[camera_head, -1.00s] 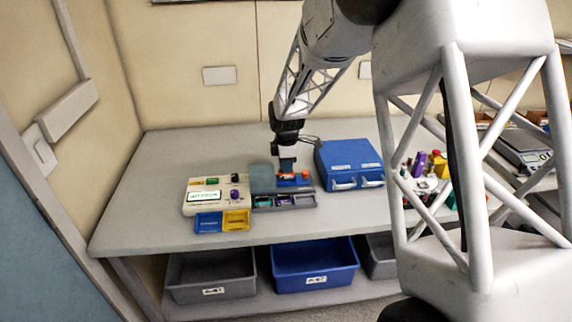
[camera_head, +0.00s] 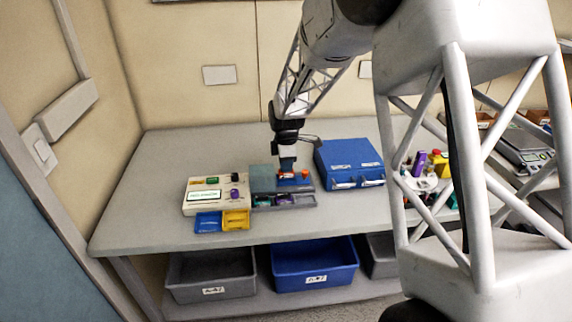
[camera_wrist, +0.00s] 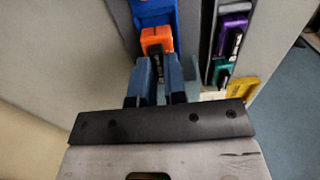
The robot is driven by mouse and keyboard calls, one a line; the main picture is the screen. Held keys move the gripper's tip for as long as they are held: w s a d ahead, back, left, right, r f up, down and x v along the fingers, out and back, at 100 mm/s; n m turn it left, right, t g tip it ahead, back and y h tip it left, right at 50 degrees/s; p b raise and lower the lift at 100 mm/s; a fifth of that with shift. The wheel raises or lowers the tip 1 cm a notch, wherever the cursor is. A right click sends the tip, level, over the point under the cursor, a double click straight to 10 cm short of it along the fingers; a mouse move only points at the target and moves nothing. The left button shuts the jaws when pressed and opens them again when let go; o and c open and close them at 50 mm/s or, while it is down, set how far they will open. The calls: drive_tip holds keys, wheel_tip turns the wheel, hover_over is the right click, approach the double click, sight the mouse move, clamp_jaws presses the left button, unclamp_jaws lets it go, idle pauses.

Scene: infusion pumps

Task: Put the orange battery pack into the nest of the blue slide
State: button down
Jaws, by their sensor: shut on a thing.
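The orange battery pack (camera_wrist: 157,40) is in the wrist view, at the tips of my gripper's two blue-grey fingers. My gripper (camera_wrist: 158,68) is shut on it. The blue slide (camera_wrist: 153,10) is just beyond the pack, and I cannot tell whether the pack is seated in its nest or only above it. In the head view my gripper (camera_head: 287,165) points straight down at the bench unit, over the blue slide (camera_head: 295,182). The orange pack (camera_head: 286,175) shows only as a small patch under the fingers, and the nest is hidden.
A grey tray (camera_head: 308,201) with purple and teal blocks lies in front. A cream pump (camera_head: 203,206) with blue and yellow trays (camera_head: 237,220) is to the left. A blue case (camera_head: 350,157) stands close on the right. The bench's left side is clear.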

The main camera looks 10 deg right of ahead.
drive_tip(key=shift+f, duration=0.9)
idle(0.5)
drive_tip(key=c, duration=1.5)
unclamp_jaws()
drive_tip(key=shift+r, duration=0.2)
drive_tip(key=shift+r, duration=0.9)
drive_tip(key=o, duration=0.6)
